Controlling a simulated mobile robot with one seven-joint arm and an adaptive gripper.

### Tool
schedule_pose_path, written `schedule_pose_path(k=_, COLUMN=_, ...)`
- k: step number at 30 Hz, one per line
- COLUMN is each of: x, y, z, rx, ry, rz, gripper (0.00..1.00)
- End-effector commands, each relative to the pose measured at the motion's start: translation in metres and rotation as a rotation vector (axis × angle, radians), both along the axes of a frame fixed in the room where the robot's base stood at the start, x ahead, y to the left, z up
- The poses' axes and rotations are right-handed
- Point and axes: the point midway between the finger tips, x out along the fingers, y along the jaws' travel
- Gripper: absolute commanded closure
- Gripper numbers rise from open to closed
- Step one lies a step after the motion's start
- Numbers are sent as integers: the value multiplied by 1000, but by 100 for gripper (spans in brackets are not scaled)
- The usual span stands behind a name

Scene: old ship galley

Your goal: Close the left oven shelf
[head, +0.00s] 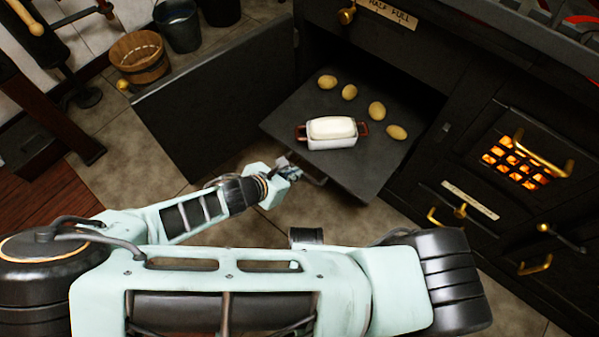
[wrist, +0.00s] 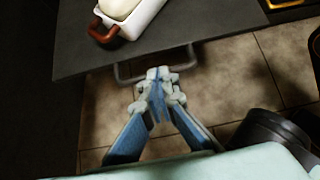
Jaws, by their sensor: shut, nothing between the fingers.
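The left oven shelf (head: 300,108) is a dark flat plate pulled out of the black stove through the open oven door (head: 210,115). On it sit a white loaf tin (head: 332,144) with reddish-brown handles and several potatoes (head: 377,111). In the wrist view the shelf (wrist: 180,35) has a grey bar handle (wrist: 122,76) under its front edge. My gripper (head: 288,172) is at the shelf's front edge by this handle. In the wrist view my gripper (wrist: 160,80) is shut and empty, its tips overlapping the handle's middle; I cannot tell whether they touch.
The glowing fire grate (head: 515,163) and brass handles (head: 533,265) are on the stove at right. A wooden bucket (head: 138,58) and a metal bucket (head: 178,25) stand behind the open door. Tiled floor (head: 225,170) is clear in front of the shelf.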

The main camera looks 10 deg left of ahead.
Motion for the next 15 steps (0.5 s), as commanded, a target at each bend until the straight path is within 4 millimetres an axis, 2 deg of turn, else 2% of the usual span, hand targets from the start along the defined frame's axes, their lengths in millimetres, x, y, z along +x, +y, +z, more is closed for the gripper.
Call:
schedule_pose_path(k=1, x=6, y=-6, z=-9, rx=-4, ry=-2, rz=-4, gripper=100)
schedule_pose_path(k=7, x=28, y=-20, z=-37, rx=-3, ry=-2, rz=-6, gripper=100)
schedule_pose_path(k=15, x=47, y=-33, z=-58, rx=-1, ry=-1, rz=-4, gripper=100)
